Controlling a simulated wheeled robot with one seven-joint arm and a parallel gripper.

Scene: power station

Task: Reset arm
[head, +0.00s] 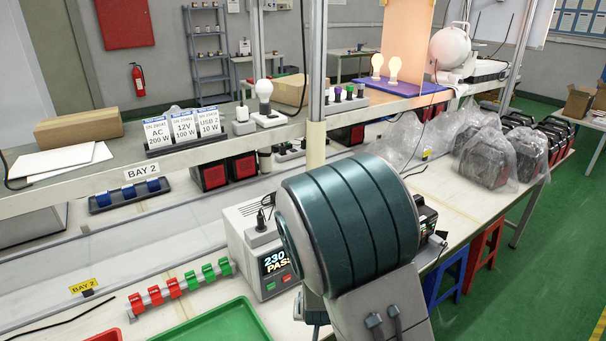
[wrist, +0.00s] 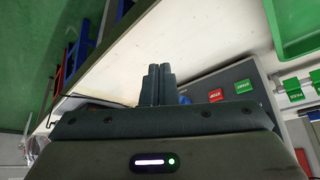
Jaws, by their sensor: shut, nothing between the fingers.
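My gripper (wrist: 159,85) shows in the wrist view with its two dark fingers together and nothing between them. It is over or near the edge of the white bench (wrist: 150,40); its exact height cannot be told. In the head view my arm's large teal and grey joint fills the lower middle and hides the gripper. The arm stands in front of a white tester (head: 262,262) with a lit screen reading 230 PASS.
A green tray (head: 215,322) lies at the front of the bench, beside a row of red and green clips (head: 180,285). Bagged dark units (head: 490,155) stand at the right. A shelf (head: 100,178) marked BAY 2 runs above the bench. Blue and red stools (head: 482,252) stand below.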

